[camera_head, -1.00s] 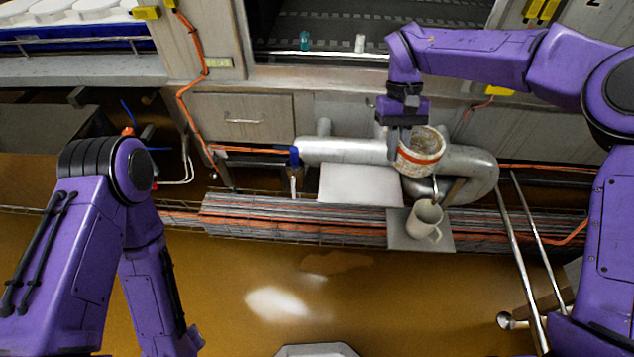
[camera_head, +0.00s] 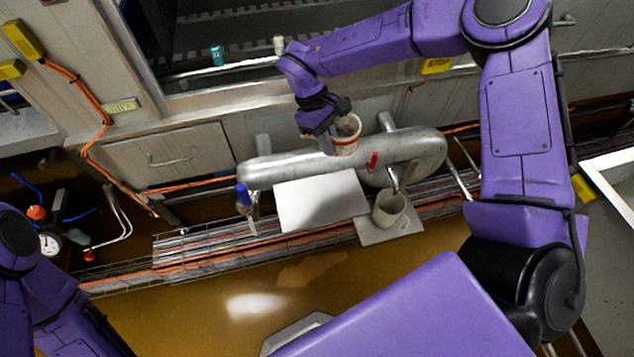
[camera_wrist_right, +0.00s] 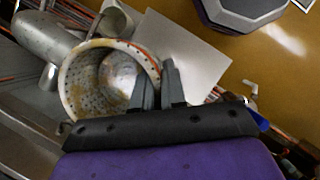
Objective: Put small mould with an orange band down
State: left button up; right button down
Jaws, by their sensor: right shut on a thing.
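The small mould with an orange band (camera_head: 347,128) is a whitish, stained, perforated cup. My right gripper (camera_head: 329,142) is shut on its wall and holds it up near the silver pipe, behind the white board (camera_head: 307,203). In the right wrist view the mould (camera_wrist_right: 88,75) shows its open mouth and holed inside, tilted towards the camera. The fingers (camera_wrist_right: 159,88) pinch its rim at the right side. Whether its base touches anything cannot be told. Of my left arm only links show at the lower left; its gripper is out of view.
A thick silver pipe (camera_head: 270,168) with a red-handled valve (camera_head: 374,160) runs behind the board. A pale mug (camera_head: 387,210) stands on a grey plate (camera_head: 404,232) right of the board. The white board is bare. A conveyor window (camera_head: 250,30) lies behind.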

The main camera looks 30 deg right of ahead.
jog(key=s+d+f+n+t+h+p, duration=0.2)
jog(key=s+d+f+n+t+p, duration=0.2)
jog(key=s+n, duration=0.65)
pick_arm(q)
notch_tip(320, 180, up, 8)
jog(key=p, duration=0.3)
pick_arm(e)
jog(key=s+a+n+t+y, duration=0.1)
jog(key=s+a+n+t, duration=0.2)
jog(key=s+a+n, duration=0.6)
jog(key=n+b, duration=0.2)
jog(key=b, duration=1.6)
send_over(346, 201)
notch_tip(346, 201, down, 10)
jog(key=shift+s+a, duration=0.15)
notch_tip(346, 201, down, 3)
jog(key=shift+w+f, duration=0.25)
jog(key=shift+f, duration=0.05)
pick_arm(q)
notch_tip(346, 201, down, 18)
jog(key=shift+s, duration=0.35)
